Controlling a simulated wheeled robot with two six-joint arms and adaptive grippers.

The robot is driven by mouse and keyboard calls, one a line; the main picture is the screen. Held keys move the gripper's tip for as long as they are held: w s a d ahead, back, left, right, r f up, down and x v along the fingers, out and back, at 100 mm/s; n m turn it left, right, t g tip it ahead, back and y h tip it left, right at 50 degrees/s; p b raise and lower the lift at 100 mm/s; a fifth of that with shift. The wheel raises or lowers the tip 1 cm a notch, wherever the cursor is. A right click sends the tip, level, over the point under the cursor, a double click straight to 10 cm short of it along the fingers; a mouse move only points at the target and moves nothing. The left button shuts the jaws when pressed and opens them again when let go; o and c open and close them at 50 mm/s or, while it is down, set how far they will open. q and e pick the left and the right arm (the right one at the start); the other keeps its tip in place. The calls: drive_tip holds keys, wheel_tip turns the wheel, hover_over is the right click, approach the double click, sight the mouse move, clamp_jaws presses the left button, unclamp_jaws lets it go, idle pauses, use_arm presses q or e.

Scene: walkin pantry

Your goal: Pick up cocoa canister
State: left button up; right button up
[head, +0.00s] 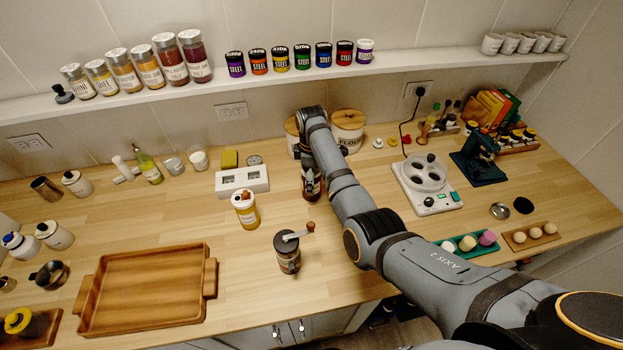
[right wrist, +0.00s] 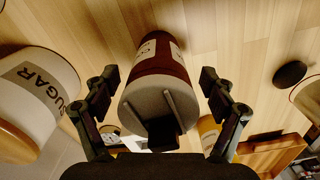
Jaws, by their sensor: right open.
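The cocoa canister is dark brown-red with a white label; only a small part of it (head: 313,196) shows in the head view, below my right gripper (head: 310,178) and largely hidden by it. In the right wrist view, the cocoa canister (right wrist: 165,62) stands between the spread fingers of my right gripper (right wrist: 160,78), its pale lid towards the camera. The gripper is open, with visible gaps on both sides of the canister. My left gripper is in neither view.
A flour canister (head: 348,128) stands behind the arm; a sugar canister (right wrist: 35,95) is close by in the wrist view. A yellow jar (head: 246,212), a hand grinder (head: 288,255) and a white switch box (head: 243,180) are left. A wooden tray (head: 212,280) lies front left.

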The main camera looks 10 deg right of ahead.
drive_tip(key=shift+w+f, duration=0.1)
drive_tip(key=shift+f, duration=0.65)
drive_tip(key=c, duration=1.2)
drive_tip(key=shift+r, duration=0.1)
drive_tip(key=shift+c, duration=0.8)
